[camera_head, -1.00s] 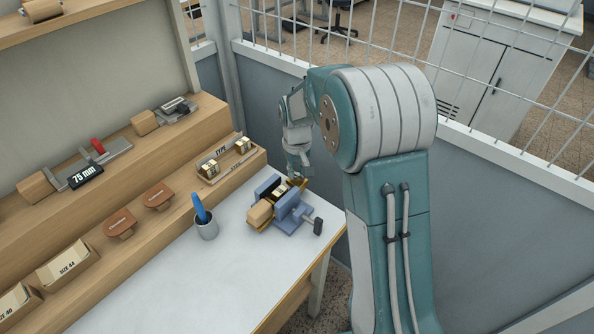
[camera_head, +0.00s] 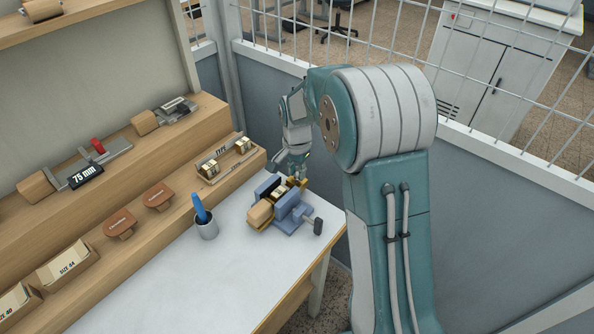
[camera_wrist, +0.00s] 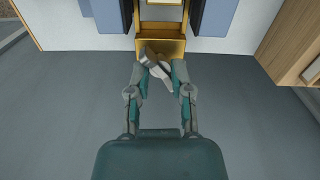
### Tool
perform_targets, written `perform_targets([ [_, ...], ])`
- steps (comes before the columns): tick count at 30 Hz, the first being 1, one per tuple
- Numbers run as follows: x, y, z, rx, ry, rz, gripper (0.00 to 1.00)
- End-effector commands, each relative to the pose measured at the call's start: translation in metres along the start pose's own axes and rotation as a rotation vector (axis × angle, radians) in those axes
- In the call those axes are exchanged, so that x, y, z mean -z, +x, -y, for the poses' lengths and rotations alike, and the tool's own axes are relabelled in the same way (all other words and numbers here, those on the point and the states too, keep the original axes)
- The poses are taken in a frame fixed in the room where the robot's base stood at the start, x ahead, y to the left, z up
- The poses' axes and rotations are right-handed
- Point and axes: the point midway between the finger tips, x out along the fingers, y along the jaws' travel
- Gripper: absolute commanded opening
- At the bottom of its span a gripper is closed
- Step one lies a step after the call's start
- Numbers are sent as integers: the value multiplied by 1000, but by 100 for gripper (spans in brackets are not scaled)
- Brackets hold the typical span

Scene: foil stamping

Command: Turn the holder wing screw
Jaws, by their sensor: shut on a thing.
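The brass holder (camera_head: 266,228) sits clamped between the blue jaws of a vise (camera_head: 289,216) on the white bench. Its far end (camera_wrist: 175,46) faces my gripper in the wrist view. The wing screw (camera_wrist: 158,70), a grey metal piece lying slanted in the picture, projects from that end. My gripper (camera_wrist: 161,78) is shut on the wing screw, with one finger on each side of it. In the head view my gripper (camera_head: 290,176) is at the far end of the holder, and the screw is too small to make out there.
A type rack (camera_head: 222,166) is on the wooden shelf. The front of the bench (camera_head: 240,285) is clear.

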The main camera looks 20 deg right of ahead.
Motion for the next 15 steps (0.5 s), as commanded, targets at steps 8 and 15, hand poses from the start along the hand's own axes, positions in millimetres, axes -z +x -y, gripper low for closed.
perform_targets([
  [8, 0, 0, 2, 5, 264, -2, 0],
  [15, 0, 0, 2, 5, 489, -1, 0],
])
